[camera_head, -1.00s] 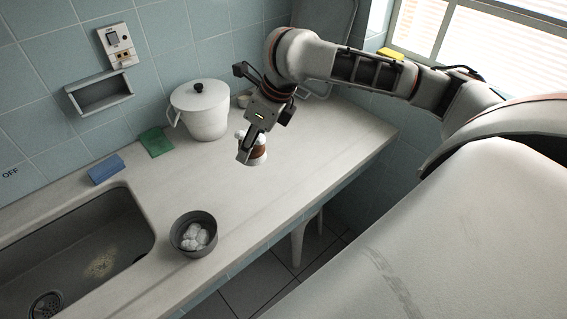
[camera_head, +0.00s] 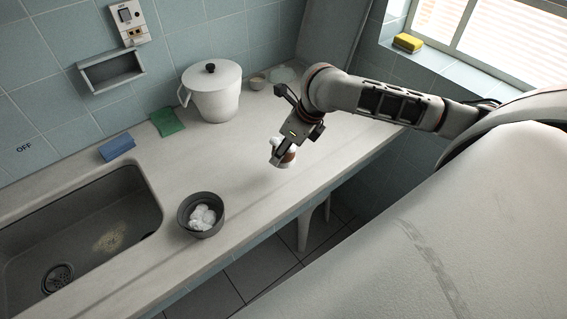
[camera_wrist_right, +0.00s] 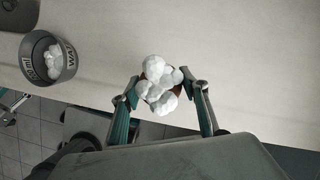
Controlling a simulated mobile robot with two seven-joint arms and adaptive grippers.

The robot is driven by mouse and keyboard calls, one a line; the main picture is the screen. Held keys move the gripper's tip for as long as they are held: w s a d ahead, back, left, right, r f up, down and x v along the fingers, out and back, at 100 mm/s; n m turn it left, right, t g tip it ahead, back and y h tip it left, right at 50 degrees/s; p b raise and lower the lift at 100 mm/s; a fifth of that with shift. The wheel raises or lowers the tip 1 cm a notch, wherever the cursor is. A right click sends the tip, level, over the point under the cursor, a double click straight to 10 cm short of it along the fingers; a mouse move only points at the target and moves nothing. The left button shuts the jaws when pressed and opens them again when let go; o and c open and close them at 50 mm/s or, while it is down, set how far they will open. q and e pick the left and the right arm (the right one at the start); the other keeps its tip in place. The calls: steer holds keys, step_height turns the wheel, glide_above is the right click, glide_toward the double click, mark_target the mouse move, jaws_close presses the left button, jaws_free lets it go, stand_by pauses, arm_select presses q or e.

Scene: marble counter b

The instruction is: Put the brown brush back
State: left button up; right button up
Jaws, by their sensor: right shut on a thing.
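No brush shape can be made out. My right gripper (camera_head: 276,154) is shut around a small brown thing (camera_head: 290,157) with white lumps at its top. In the right wrist view, several rounded white lumps (camera_wrist_right: 160,86) sit between the two fingertips of the right gripper (camera_wrist_right: 166,92). Only slivers of brown show beside them, so the held thing's full shape is hidden. It is over the counter (camera_head: 335,140), right of the grey bowl; I cannot tell whether it touches the surface.
A dark grey bowl (camera_head: 186,216) of white lumps stands near the front edge, beside the sink (camera_head: 150,215). A white lidded pot (camera_head: 213,100), green cloth (camera_head: 167,121) and blue sponge (camera_head: 117,147) are along the wall. A small cup (camera_head: 257,82) stands behind. The counter's middle is clear.

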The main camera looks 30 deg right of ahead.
mark_target(292, 152)
steer(key=shift+f, duration=3.05)
arm_select(q)
steer(key=shift+w+d+r, duration=0.15)
steer(key=shift+d+r, duration=0.05)
steer(key=shift+d, duration=0.15)
steer(key=shift+a, duration=0.1)
arm_select(e)
steer(key=shift+f, duration=0.1)
steer(key=o, duration=1.1)
steer(key=shift+c, duration=0.2)
arm_select(q)
steer(key=shift+a+f, duration=0.1)
steer(key=shift+a, duration=0.15)
arm_select(e)
steer(key=v, duration=1.2)
arm_select(q)
steer(key=shift+d, duration=0.3)
